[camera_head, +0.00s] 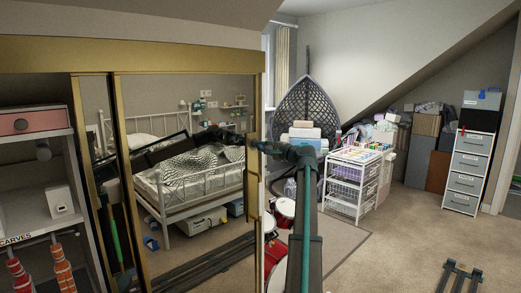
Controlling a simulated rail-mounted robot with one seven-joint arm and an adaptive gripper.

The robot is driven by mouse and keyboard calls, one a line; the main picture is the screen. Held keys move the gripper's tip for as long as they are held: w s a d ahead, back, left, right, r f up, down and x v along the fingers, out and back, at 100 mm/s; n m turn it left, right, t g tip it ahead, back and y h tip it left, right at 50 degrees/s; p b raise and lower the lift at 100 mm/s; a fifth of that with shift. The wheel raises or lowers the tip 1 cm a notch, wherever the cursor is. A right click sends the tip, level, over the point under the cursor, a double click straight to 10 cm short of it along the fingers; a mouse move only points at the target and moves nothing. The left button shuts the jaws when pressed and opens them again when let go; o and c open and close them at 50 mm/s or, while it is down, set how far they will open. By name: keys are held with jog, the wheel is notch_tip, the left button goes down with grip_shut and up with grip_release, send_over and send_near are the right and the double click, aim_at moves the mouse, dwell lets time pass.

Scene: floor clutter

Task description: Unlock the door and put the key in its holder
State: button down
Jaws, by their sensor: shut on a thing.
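The door is a mirrored sliding wardrobe door (195,90) in a gold frame, at the left of the head view. It appears closed at its right edge. My gripper (257,146) is at the end of my arm, which reaches up from the bottom middle and bends left. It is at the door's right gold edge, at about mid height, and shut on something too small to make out. I cannot tell whether that thing touches the door. No key, lock or key holder can be made out. The mirror shows a reflection of my arm.
Open shelves (35,180) stand at the far left. Red drums (284,207) are close behind my arm. A white drawer cart (350,185), a hanging wicker chair (307,105) and a filing cabinet (468,173) stand farther right. The carpet (400,235) at right is mostly clear.

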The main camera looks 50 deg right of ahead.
jog(key=shift+n+b, duration=1.1)
jog(key=shift+b, duration=0.35)
jog(key=shift+s+a, duration=0.1)
jog(key=shift+s, duration=0.6)
dwell(0.6)
jog(key=s, duration=0.2)
jog(key=shift+s+a, duration=0.15)
jog(key=shift+s, duration=0.25)
dwell(0.5)
